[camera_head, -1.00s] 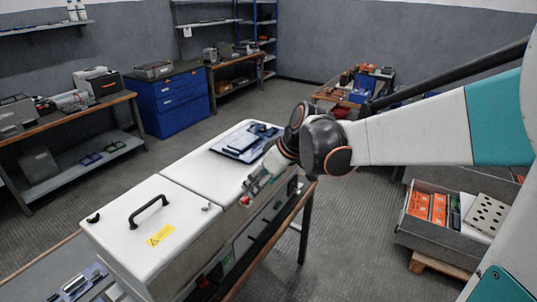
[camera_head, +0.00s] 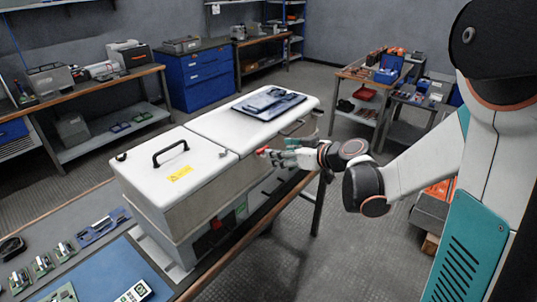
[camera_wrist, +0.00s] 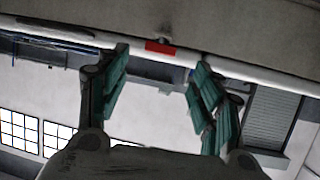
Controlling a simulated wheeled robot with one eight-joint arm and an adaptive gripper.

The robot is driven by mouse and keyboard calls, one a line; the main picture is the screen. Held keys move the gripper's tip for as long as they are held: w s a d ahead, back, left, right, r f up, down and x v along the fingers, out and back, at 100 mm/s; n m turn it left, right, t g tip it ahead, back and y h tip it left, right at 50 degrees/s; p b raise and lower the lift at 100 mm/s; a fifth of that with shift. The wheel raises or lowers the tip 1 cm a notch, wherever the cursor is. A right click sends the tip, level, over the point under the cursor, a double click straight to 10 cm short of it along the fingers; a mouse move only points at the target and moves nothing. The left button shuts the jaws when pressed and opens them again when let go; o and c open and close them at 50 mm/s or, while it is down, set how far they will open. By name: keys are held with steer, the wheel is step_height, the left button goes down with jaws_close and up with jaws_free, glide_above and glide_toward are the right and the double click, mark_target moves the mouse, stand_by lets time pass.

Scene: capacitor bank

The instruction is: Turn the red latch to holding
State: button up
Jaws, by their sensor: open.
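The red latch (camera_head: 262,150) is a small red piece at the upper front edge of the white cabinet (camera_head: 205,190), just right of the lid seam. In the wrist view the red latch (camera_wrist: 160,47) sits on a pale edge, centred between the fingertips and beyond them. My gripper (camera_head: 277,156) points at it from the right in the head view. In the wrist view my gripper (camera_wrist: 160,65) has its two green-padded fingers spread apart with nothing between them. The head view is too small to tell whether a fingertip touches the latch.
A dark red switch (camera_head: 217,222) is lower on the cabinet front. A blue tray (camera_head: 268,103) lies on the lid, and a black handle (camera_head: 171,152) stands up at left. A bench with small circuit parts (camera_head: 42,264) is at front left.

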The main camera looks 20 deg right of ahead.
mark_target(264, 149)
steer(key=b+x, duration=0.1)
steer(key=x, duration=0.6)
steer(key=shift+b, duration=0.3)
steer(key=c, duration=1.1)
